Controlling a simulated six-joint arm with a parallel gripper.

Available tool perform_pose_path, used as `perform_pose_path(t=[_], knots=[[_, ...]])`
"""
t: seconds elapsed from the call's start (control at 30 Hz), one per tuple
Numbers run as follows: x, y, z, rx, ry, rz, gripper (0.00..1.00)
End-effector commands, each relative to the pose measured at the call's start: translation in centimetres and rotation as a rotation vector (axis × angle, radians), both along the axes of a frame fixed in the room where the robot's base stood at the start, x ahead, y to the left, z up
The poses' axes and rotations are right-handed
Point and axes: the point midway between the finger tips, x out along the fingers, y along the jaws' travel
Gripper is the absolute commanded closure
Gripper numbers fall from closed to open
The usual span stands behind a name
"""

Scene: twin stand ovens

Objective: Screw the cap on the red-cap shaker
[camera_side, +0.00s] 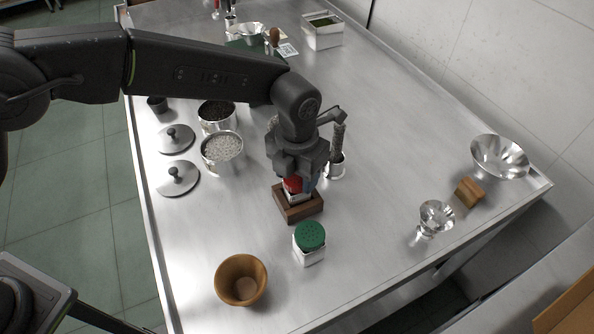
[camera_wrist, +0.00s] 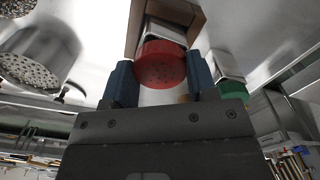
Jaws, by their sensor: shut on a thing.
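The red cap (camera_side: 292,184) is at the top of a white, square-sided shaker (camera_side: 297,196). The shaker stands in a dark brown wooden block (camera_side: 306,212) on the steel table. My gripper (camera_side: 302,181) points down over the block, with its fingers at the red cap. In the wrist view the red cap (camera_wrist: 161,64) shows its holed top between the two blue fingers of my gripper (camera_wrist: 160,80), which is shut on it. The cap is on or right at the shaker's mouth; I cannot tell whether it sits tight.
A green-capped shaker (camera_side: 310,243) stands just in front of the block, and a wooden bowl (camera_side: 241,280) is at the front left. Pots (camera_side: 222,150) and lids (camera_side: 177,178) are to the left. Metal bowls (camera_side: 499,157) and a small wooden block (camera_side: 470,191) are at the right.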

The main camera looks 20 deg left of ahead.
Motion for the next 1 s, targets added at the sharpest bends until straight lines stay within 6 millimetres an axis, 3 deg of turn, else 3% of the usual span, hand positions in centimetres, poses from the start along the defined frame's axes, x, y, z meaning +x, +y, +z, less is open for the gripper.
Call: perform_pose_path(t=[0.13,0.17,0.47,0.87,1.0], knots=[[-0.04,0.03,-0.05,0.002,0.002,0.001,0.69],[-0.04,0.03,-0.05,0.002,0.002,0.001,0.46],[-0.02,0.02,-0.03,0.001,0.001,0.003,0.18],[-0.01,0.01,-0.01,0.000,0.000,0.005,0.23],[-0.01,0.01,-0.01,0.000,0.000,0.080,0.23]])
